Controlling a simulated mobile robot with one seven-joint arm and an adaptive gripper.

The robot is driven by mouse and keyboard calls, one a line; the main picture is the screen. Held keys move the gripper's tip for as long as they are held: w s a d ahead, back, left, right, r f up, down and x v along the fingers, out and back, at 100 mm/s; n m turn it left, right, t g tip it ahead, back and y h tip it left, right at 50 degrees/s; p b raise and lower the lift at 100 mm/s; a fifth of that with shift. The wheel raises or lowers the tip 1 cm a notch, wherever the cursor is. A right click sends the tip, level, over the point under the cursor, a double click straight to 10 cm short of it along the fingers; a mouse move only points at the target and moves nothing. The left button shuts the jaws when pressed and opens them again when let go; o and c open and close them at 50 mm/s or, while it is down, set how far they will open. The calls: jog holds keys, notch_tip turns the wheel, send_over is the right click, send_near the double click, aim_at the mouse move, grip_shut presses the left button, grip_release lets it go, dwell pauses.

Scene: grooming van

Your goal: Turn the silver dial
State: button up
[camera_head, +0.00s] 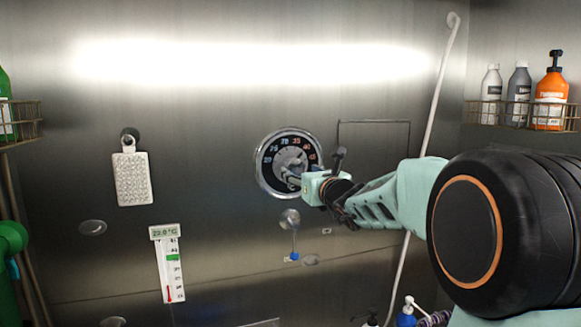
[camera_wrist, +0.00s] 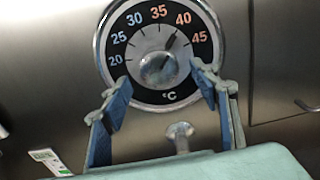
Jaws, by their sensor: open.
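The silver dial (camera_wrist: 160,70) is a round knob in the middle of a black temperature face with a chrome ring, marked from 20 to 45 °C. Its pointer aims between 35 and 40, nearer 40. The dial is on the steel wall and also shows in the head view (camera_head: 289,160), partly covered by my gripper (camera_head: 293,178). In the wrist view my gripper (camera_wrist: 163,80) has its two blue-grey fingers spread apart, one on each side of the knob. Nothing is held. Whether the fingertips touch the dial face cannot be told.
Below the dial is a small metal fitting (camera_head: 290,217) with a blue-tipped lever. A wire rack (camera_head: 519,112) with bottles is at the right, and a white hose (camera_head: 427,130) runs down the wall.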

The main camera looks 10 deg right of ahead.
aim_at(297, 170)
jog(key=shift+w+a+p, duration=0.2)
jog(key=shift+w, duration=0.7)
jog(key=shift+w+a+p, duration=0.2)
jog(key=shift+w, duration=0.7)
jog(key=c, duration=1.2)
jog(key=shift+o, duration=0.2)
